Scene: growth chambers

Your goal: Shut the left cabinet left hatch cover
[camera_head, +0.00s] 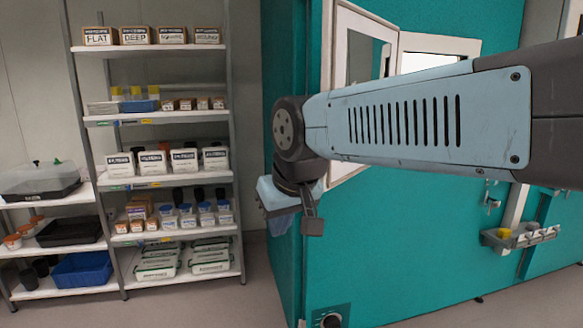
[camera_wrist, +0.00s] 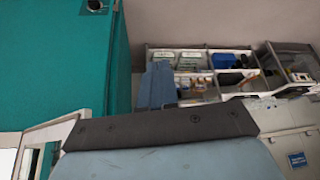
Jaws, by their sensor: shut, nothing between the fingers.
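The teal cabinet (camera_head: 420,250) fills the right of the head view. A white-framed hatch cover (camera_head: 341,50) with a window stands swung out at an angle from its face, near the left corner; my arm hides part of it. In the wrist view a white frame (camera_wrist: 50,130) shows at the lower left, beside the teal cabinet wall (camera_wrist: 60,60). My gripper (camera_head: 312,222) hangs below my wrist near the cabinet's left corner, in front of the teal side and below the cover. It is shut and empty. Whether it touches the cabinet cannot be told.
A second white frame (camera_head: 440,44) shows right of the cover, partly behind my arm. A small metal shelf (camera_head: 520,236) juts from the cabinet at right. A rack (camera_head: 160,180) of boxes and bottles stands left, with a lower shelf (camera_head: 50,248) beside it. Floor between is clear.

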